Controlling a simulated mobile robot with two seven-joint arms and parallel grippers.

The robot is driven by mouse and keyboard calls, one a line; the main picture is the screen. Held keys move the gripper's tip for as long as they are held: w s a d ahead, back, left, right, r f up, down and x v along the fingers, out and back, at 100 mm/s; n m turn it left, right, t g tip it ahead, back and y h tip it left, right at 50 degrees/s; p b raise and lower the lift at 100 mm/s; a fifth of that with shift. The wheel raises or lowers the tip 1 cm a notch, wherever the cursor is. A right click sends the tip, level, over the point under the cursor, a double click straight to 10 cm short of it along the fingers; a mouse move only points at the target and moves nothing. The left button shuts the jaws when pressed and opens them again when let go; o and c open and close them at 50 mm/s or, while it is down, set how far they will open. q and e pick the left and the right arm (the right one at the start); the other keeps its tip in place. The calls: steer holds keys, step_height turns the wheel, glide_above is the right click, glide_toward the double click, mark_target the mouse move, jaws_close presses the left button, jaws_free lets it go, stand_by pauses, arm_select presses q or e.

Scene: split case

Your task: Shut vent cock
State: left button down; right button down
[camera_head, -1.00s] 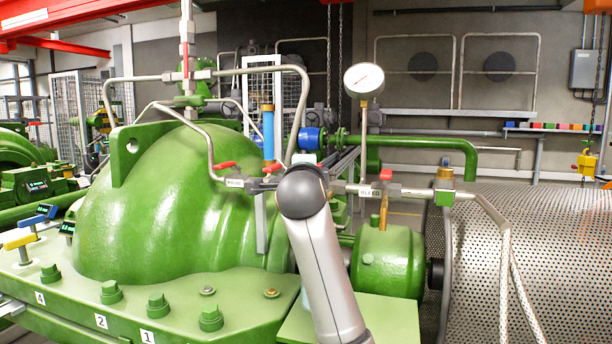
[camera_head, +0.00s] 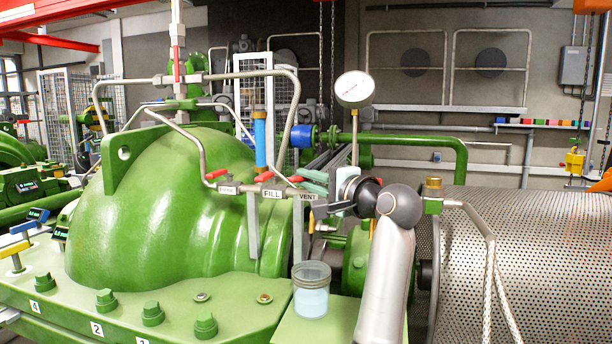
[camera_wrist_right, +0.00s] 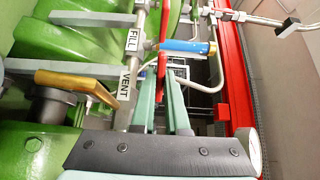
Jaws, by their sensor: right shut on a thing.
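The vent cock's red handle (camera_head: 295,179) shows just above the VENT label (camera_head: 307,196) on the small pipe in the head view. My right gripper (camera_head: 308,181) reaches it from the right, with its pale teal fingers shut on the handle. In the right wrist view, the red handle (camera_wrist_right: 162,66) runs between the two teal fingers, beside the VENT label (camera_wrist_right: 125,83). The fingers hide part of the handle and the cock's body. My left gripper is not in view.
The FILL cock's red handle (camera_head: 263,177) and another red handle (camera_head: 217,174) sit to the left on the same pipe. A blue tube (camera_head: 260,140) stands behind. A glass jar (camera_head: 311,290) stands on the green ledge below. A gauge (camera_head: 353,88) rises above.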

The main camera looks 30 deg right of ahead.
stand_by(0.4)
steer(key=c, duration=0.9)
jaws_free()
steer(key=s, duration=1.2)
steer(key=shift+s+d+b, duration=0.25)
steer(key=shift+d+b, duration=0.1)
steer(key=shift+d, duration=0.05)
steer(key=shift+c, duration=0.3)
